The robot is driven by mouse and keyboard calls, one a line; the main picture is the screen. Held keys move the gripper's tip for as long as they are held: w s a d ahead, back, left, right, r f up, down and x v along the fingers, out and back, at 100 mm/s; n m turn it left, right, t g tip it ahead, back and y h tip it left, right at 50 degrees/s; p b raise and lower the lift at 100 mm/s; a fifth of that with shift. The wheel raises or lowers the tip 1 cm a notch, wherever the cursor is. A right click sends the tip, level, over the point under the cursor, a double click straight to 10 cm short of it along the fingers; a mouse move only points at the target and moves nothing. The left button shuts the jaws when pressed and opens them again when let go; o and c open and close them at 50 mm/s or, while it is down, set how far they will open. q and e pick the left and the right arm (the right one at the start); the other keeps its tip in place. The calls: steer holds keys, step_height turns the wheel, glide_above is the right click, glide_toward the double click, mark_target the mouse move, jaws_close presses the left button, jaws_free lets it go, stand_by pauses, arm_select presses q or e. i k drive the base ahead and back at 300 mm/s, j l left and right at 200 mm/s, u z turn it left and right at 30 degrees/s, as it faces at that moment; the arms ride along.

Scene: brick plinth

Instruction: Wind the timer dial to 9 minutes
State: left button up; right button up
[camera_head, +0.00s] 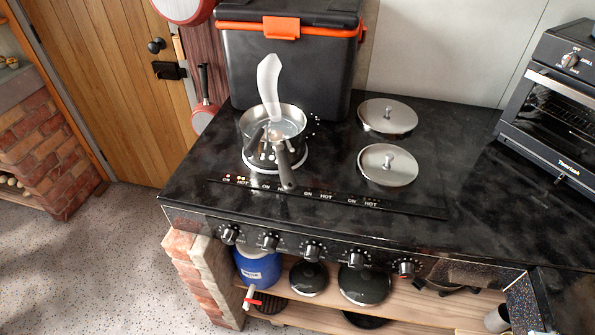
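A row of black knobs (312,250) runs along the front edge of the stove counter. I cannot tell for sure which dial is the timer, and the dial markings are too small to read. Neither of my grippers shows in the head view.
A steel pot (245,126) sits on the left burner, its handle toward the front; a pale curved shape rises from it. Two metal lids (388,165) (388,116) lie to its right. A black cooler (235,70) stands behind. Shelf below holds a blue container (257,268).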

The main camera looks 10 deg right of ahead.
mark_target(407, 270)
steer(key=l+z, duration=0.15)
steer(key=z, duration=0.95)
